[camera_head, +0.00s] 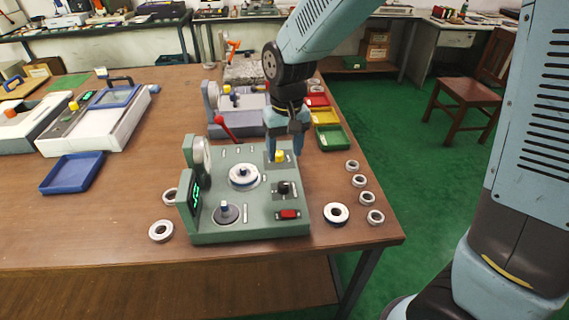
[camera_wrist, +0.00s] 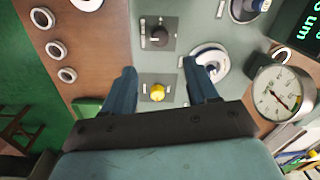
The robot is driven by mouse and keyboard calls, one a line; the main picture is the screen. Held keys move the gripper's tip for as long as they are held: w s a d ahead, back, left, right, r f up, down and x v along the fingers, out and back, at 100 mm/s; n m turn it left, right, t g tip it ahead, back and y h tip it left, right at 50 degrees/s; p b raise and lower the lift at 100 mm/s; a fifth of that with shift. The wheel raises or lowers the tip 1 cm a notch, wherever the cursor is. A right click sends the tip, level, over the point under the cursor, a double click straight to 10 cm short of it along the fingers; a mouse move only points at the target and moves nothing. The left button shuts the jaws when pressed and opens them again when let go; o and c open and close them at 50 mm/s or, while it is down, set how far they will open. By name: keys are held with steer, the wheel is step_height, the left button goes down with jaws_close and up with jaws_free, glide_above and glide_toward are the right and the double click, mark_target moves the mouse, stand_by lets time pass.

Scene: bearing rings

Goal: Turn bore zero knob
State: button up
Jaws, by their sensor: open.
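The green bore gauge station (camera_head: 235,228) stands on the wooden table. A yellow knob (camera_head: 280,156) sits on a grey plate at its back right; it also shows in the wrist view (camera_wrist: 157,92). A black knob (camera_head: 284,187) sits in front of it and shows in the wrist view (camera_wrist: 158,37). No readable label shows which is the bore zero knob. My gripper (camera_head: 285,152) is open and points down over the yellow knob. In the wrist view its fingers (camera_wrist: 160,72) stand apart, left and right of the yellow knob, apparently without touching it.
A dial gauge (camera_wrist: 274,94) and green display (camera_head: 194,196) stand at the station's left. A red lever (camera_head: 223,127) rises behind. A red switch (camera_head: 289,214) is at the front. Several rings (camera_head: 336,213) lie right of the station. Coloured bins (camera_head: 333,137) stand behind.

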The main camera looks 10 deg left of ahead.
steer(key=shift+r, duration=1.5)
steer(key=shift+d, duration=0.1)
steer(key=s+d+r+m+t, duration=0.1)
steer(key=d+r, duration=0.4)
steer(key=d, duration=0.3)
steer(key=d+r+m+t, duration=0.2)
steer(key=d+r, duration=0.3)
steer(key=d, duration=0.4)
steer(key=s+d+r+m+t, duration=0.2)
steer(key=s+d+r, duration=0.3)
steer(key=s+d, duration=0.5)
steer(key=shift+s+d+t, duration=0.2)
steer(key=shift+d+t, duration=0.2)
steer(key=shift+d, duration=1.2)
steer(key=shift+c, duration=0.2)
